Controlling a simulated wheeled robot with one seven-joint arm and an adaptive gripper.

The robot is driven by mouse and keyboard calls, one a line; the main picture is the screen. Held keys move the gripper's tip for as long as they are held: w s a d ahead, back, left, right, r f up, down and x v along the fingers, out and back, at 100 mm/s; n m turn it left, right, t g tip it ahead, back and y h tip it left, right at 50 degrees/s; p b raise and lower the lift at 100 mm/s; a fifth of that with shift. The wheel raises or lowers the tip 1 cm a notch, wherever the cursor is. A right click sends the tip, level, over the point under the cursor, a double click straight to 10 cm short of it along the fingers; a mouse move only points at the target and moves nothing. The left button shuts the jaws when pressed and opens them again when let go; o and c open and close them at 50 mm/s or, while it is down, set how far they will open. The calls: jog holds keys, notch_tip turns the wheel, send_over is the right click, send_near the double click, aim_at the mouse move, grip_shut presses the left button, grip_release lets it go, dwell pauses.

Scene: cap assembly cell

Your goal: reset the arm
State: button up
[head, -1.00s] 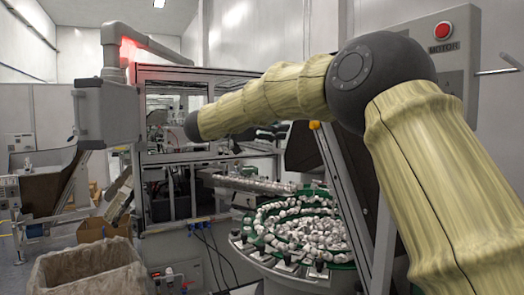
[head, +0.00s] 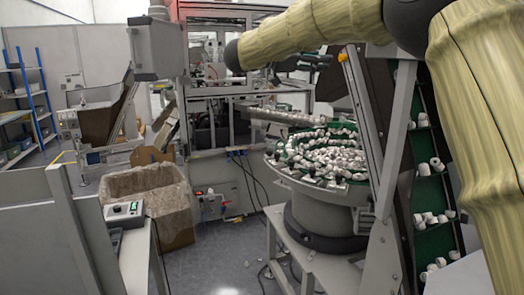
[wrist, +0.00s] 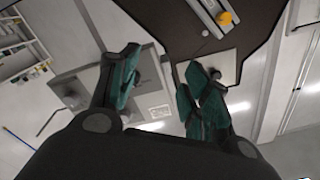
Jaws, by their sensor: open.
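My arm reaches across the upper right of the head view, with a yellowish sleeve and dark joints. In the wrist view my gripper (wrist: 160,95) shows two teal-padded fingers spread apart, with nothing between them. Behind the fingers are a grey panel, a dark brown surface and the floor or wall of the cell, seen at a tilt. The gripper's fingers cannot be made out in the head view.
A round feeder bowl (head: 325,195) full of white caps stands below my arm. A green cleated conveyor (head: 428,190) carries caps at right. A lined cardboard box (head: 150,200) stands left of centre. A control box (head: 124,212) sits on a front-left bench. Grey floor lies between.

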jog(key=w+d+f+n+t+y, duration=0.1)
jog(key=w+f+n+t, duration=0.25)
jog(key=f, duration=1.05)
jog(key=w+f+n+t+y, duration=0.25)
jog(key=w+f+n, duration=0.2)
jog(key=f, duration=0.95)
jog(key=s+d+f+n+y, duration=0.1)
jog(key=s+f+n+y, duration=0.25)
jog(key=f, duration=0.85)
jog(key=s+f+n+t+y, duration=0.15)
jog(key=s+f, duration=0.25)
jog(key=f, duration=0.8)
jog(key=s+d+f+n+g+y, duration=0.1)
jog(key=s+f+n+y, duration=0.25)
jog(key=f, duration=0.85)
jog(key=s+d+f+n+g+y, duration=0.1)
jog(key=s+f+n+g+y, duration=0.15)
jog(key=s+f, duration=0.95)
jog(key=s+d+f+n+g+y, duration=0.1)
jog(key=s+f+g, duration=0.2)
jog(key=s+f, duration=0.85)
jog(key=s+d+f+g+y, duration=0.1)
jog(key=s+g, duration=0.6)
jog(key=s, duration=2.4)
jog(key=shift+s+d+f, duration=0.4)
jog(key=shift+d+f, duration=0.2)
jog(key=shift+d, duration=0.1)
jog(key=shift+y, duration=0.25)
jog(key=shift+c, duration=0.5)
